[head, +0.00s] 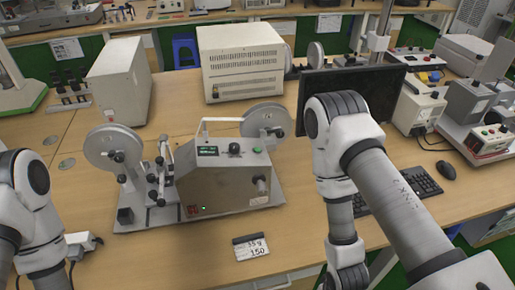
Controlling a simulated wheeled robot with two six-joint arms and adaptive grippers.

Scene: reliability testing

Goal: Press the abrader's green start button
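The abrader, which I take to be the grey metal machine (228,183) with two large reels, stands on the wooden bench at centre left. Its sloped top has a small green-lit display (208,151) and a dark knob (234,148). My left arm is at the left edge and my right arm hangs right of the machine. Both grippers are outside the picture, below its edge.
A black monitor (387,91), keyboard (418,182) and mouse (446,170) are to the right. A beige box (241,65) stands behind. Bare bench lies around the card.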

